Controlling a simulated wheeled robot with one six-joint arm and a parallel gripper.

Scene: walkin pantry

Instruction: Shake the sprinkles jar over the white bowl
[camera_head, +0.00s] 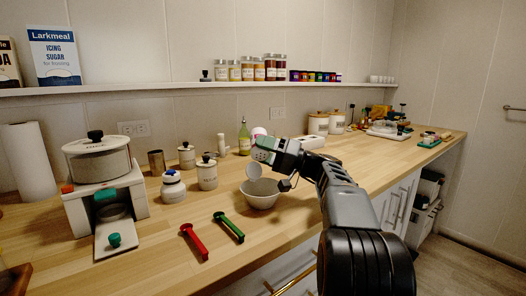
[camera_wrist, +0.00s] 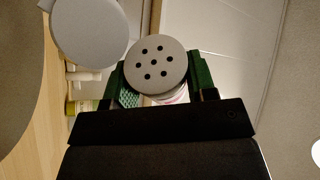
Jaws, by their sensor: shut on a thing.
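My gripper (camera_head: 266,150) is shut on the sprinkles jar (camera_head: 258,131) above the white bowl (camera_head: 262,198). The jar's pink and white end shows above the fingers in the head view. In the wrist view the jar's grey round top with several dark holes (camera_wrist: 157,65) sits between the green fingers of my gripper (camera_wrist: 160,85) and faces the camera. The jar looks tipped over. A round grey disc (camera_head: 254,170) hangs between jar and bowl; it may be the jar's open cap, also at upper left in the wrist view (camera_wrist: 88,33). The bowl's inside is partly hidden.
A red (camera_head: 194,241) and a green tool (camera_head: 229,227) lie in front of the bowl. White lidded jars (camera_head: 207,175) and a dispenser (camera_head: 104,180) stand left. A green bottle (camera_head: 244,140) stands behind.

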